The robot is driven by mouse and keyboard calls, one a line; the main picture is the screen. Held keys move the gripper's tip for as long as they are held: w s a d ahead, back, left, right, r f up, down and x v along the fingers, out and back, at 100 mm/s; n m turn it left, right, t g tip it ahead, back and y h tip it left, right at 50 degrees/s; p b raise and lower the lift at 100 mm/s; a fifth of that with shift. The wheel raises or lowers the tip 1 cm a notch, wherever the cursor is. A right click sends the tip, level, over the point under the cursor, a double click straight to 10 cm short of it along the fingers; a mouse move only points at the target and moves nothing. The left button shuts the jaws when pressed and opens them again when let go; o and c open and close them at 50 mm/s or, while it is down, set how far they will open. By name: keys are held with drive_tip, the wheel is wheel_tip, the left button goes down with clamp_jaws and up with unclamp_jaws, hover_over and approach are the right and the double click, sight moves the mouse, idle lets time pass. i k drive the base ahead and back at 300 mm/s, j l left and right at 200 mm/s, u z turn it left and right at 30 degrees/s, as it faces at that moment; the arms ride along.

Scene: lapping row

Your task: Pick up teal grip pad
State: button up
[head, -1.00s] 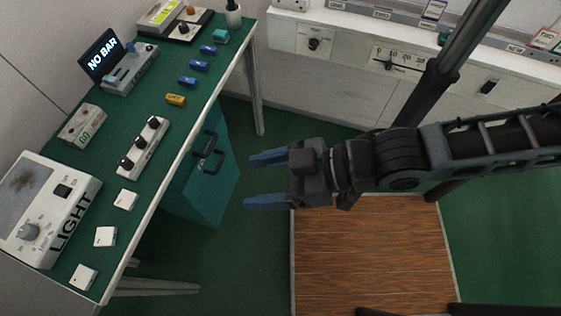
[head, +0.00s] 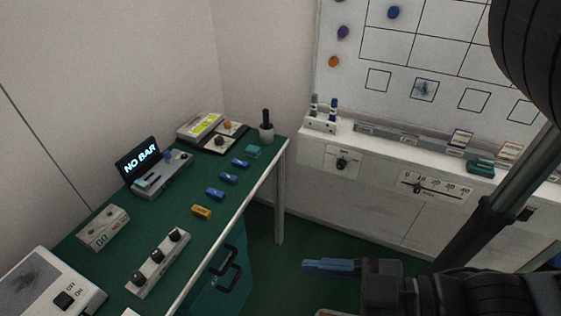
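A small teal block (head: 253,152) lies at the far end of the green-topped table, near the pot; it looks like a grip pad. A darker teal piece (head: 480,167) lies on the white ledge at right, and I cannot tell which of the two is the teal grip pad. My gripper (head: 332,266) is at the bottom of the view, to the right of the table and apart from both pieces. One blue finger shows, set at the upper side of the hand; the other is below the frame. It appears open, with nothing seen in it.
Blue blocks (head: 228,178) and a yellow block (head: 202,211) lie along the table (head: 190,245). A pot (head: 266,133), a NO BAR display (head: 139,160) and a knob strip (head: 157,263) stand there. A dark post (head: 490,205) rises at right.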

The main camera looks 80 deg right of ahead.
sight(251, 151)
drive_tip(key=z, duration=1.25)
